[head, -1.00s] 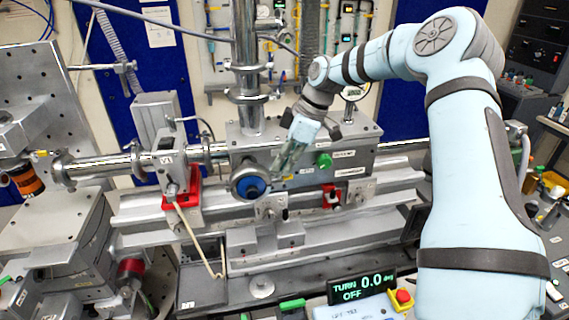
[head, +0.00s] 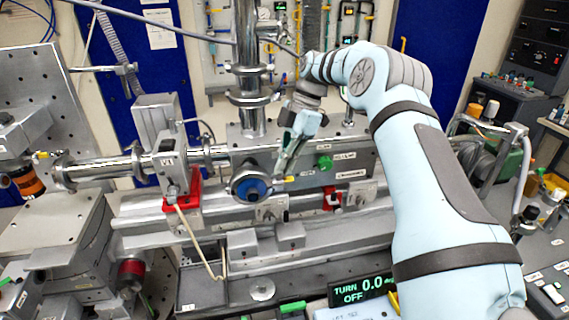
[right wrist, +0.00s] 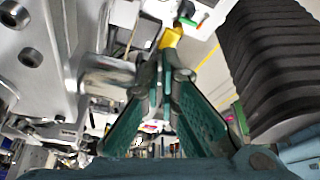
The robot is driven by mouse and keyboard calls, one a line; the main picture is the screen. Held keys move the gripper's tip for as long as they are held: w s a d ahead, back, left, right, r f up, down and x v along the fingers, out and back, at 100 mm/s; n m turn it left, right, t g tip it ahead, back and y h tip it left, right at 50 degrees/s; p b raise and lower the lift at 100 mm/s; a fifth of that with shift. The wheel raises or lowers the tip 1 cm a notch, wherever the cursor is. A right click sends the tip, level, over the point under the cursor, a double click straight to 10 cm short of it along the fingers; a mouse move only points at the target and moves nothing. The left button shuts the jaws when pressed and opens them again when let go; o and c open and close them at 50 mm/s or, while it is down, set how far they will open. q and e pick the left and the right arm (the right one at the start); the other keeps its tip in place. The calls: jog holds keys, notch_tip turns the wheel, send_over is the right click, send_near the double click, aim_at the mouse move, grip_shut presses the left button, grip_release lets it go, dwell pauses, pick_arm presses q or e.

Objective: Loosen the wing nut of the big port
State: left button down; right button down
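The big port (head: 250,188) is a round metal flange with a blue centre, on the front of the grey chamber in the head view. A small yellow part, which looks like its wing nut (head: 290,179), sticks out at its right side. My right gripper (head: 281,170) points down and left, its fingertips just above that part. In the right wrist view the yellow wing nut (right wrist: 172,38) shows just beyond the tips of the teal-padded fingers (right wrist: 163,80). The pads stand apart, with background visible between them. Whether the tips touch the nut is unclear. My left gripper is out of view.
A green knob (head: 324,162) is on the chamber front, right of the gripper. A red clamp (head: 332,197) sits below it. A vertical pipe (head: 248,70) rises behind the port. A display (head: 361,289) reading TURN 0.0 OFF stands at the front.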

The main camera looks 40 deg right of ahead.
jog(key=c, duration=2.3)
grip_release()
jog(key=shift+f, duration=0.15)
jog(key=shift+o, duration=0.9)
jog(key=shift+w+a, duration=0.1)
